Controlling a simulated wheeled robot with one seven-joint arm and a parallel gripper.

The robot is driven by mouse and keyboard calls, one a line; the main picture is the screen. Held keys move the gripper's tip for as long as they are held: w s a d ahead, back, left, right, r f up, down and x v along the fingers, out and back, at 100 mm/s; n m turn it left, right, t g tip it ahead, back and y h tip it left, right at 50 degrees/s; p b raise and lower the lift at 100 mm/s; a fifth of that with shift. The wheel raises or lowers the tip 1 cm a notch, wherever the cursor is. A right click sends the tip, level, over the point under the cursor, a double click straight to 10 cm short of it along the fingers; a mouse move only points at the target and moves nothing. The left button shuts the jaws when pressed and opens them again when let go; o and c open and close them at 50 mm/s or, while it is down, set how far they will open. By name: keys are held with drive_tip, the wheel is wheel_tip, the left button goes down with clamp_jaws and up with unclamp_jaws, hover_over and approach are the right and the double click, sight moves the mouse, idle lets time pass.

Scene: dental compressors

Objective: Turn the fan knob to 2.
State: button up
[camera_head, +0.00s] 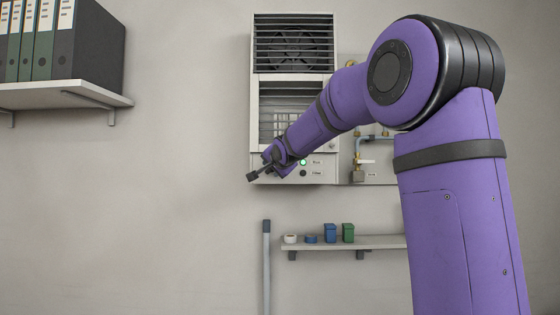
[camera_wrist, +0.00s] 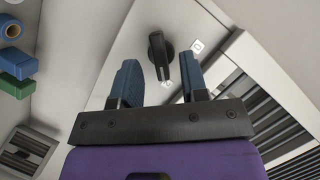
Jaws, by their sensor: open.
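A black fan knob (camera_wrist: 158,54) sits on the pale panel of the wall unit in the wrist view. Its pointer is aimed down the picture, at a small white label (camera_wrist: 167,85) that is too small to read.
A green light (camera_head: 303,162) and small labels are on the unit's lower panel, right of my gripper. Pipes and a valve (camera_head: 358,175) are further right. A low shelf (camera_head: 375,243) below holds several small items. A folder shelf (camera_head: 60,96) is at upper left.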

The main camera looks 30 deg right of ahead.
drive_tip(key=v, duration=0.8)
drive_tip(key=shift+s, duration=0.25)
idle(0.4)
drive_tip(key=s+a+f+n+g+y, duration=0.1)
drive_tip(key=s+a+f+n+g, duration=0.2)
drive_tip(key=s+f, duration=0.4)
drive_tip(key=s+a+f+n+g+y, duration=0.2)
drive_tip(key=s+a+f+n, duration=0.3)
drive_tip(key=s, duration=1.1)
drive_tip(key=s+a+f+n+g+y, duration=0.1)
drive_tip(key=s+a+f+n+g, duration=0.3)
drive_tip(key=s+a+f, duration=0.3)
drive_tip(key=s+f+n, duration=0.1)
drive_tip(key=s+f, duration=0.2)
drive_tip(key=s, duration=0.2)
drive_tip(key=shift+a+f+y, duration=0.15)
drive_tip(key=shift+a+y, duration=0.05)
drive_tip(key=shift+y, duration=0.1)
